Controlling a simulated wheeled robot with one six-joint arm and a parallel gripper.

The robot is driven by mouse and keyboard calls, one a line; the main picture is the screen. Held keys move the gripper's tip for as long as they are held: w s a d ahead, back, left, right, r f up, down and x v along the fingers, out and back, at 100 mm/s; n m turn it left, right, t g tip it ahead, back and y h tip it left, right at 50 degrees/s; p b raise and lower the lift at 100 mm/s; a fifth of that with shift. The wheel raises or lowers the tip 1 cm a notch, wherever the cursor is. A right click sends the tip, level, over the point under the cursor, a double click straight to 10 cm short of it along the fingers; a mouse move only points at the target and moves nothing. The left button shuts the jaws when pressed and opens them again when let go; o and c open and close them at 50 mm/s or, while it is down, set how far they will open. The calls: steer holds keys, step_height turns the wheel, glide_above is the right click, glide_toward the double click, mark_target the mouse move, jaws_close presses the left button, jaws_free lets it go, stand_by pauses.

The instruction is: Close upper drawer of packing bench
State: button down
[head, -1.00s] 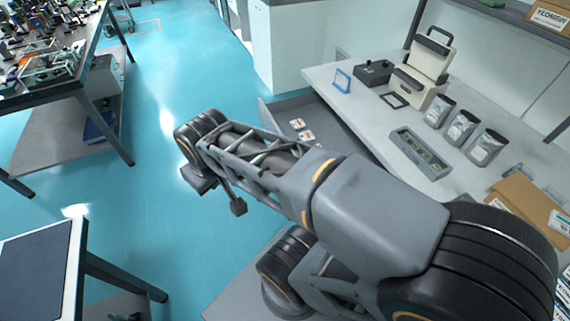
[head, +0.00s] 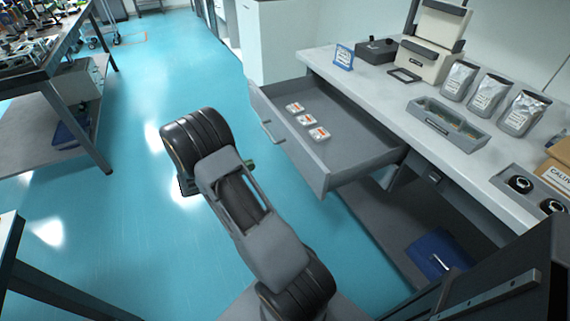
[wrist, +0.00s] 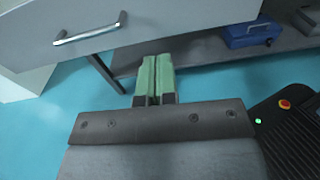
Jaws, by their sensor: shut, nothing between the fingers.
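The upper drawer (head: 294,148) of the packing bench (head: 372,80) is pulled out, with several small white-and-orange packets (head: 305,120) inside. Its grey front carries a bar handle (head: 266,132). In the wrist view the drawer front (wrist: 160,22) fills the top left, with the handle (wrist: 88,29) on it. My gripper (wrist: 155,62) shows there with its green fingers together and empty, below and right of the handle. Its tips appear close to the drawer's lower edge; I cannot tell whether they touch. In the head view my arm mostly hides the gripper; a bit of green shows left of the drawer.
A blue case (head: 440,254) lies on the bench's lower shelf, also in the wrist view (wrist: 252,33). The worktop holds silver pouches (head: 488,95), a grey tray (head: 448,124) and a cream device (head: 430,60). Open blue floor lies left of the drawer; another table (head: 50,85) stands farther left.

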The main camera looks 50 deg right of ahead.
steer(key=f, duration=0.1)
steer(key=b, duration=0.1)
glide_toward(293, 152)
steer(key=shift+n+h, duration=0.3)
steer(key=x, duration=0.7)
steer(key=shift+d+f, duration=0.25)
steer(key=shift+f, duration=0.05)
